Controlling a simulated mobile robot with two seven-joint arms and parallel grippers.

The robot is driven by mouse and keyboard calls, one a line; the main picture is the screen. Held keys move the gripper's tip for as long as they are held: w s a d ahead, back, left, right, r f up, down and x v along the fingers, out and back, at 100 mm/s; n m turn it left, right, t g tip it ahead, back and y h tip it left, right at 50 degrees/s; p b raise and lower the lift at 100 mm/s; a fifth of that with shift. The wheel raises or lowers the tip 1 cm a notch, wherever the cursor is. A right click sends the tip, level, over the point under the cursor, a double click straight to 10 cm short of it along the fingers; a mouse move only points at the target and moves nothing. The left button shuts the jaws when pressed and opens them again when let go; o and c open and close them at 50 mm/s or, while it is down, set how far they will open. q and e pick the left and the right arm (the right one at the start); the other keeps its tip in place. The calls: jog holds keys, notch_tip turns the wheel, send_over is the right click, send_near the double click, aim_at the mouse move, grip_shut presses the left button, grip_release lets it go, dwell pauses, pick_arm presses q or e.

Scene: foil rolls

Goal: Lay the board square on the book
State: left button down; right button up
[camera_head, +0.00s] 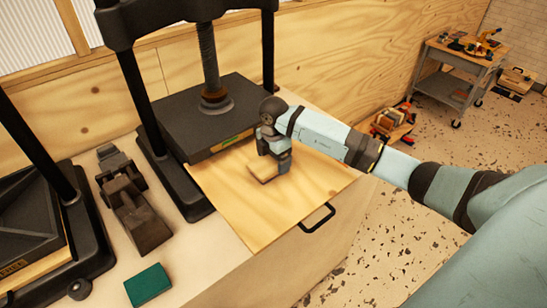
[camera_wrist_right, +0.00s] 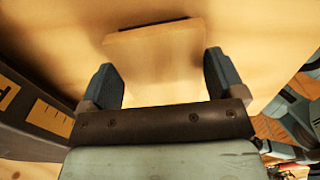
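A small pale wooden board (camera_head: 262,170) is over the press's wooden bed. It also shows in the right wrist view (camera_wrist_right: 155,60), with a dark far edge. My right gripper (camera_head: 272,165) has one finger on each side of the board; in the right wrist view the fingers (camera_wrist_right: 162,80) appear to touch both its edges. I cannot tell how high the board is or whether something lies under it. A green block that looks like a book (camera_head: 148,285) lies on the bench at bottom left, apart from the board. My left gripper is not in view.
The wooden bed (camera_head: 250,215) has a black handle (camera_head: 318,218) and clear room in front. The press's dark plate (camera_head: 210,118) is close behind my right gripper. A dark metal tool (camera_head: 135,210) stands to its left. A cart (camera_head: 457,70) stands far right.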

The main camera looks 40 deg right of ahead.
aim_at(273, 161)
jog(key=shift+o, duration=0.6)
jog(key=shift+r, duration=0.65)
notch_tip(273, 161, up, 11)
jog(key=b, duration=0.2)
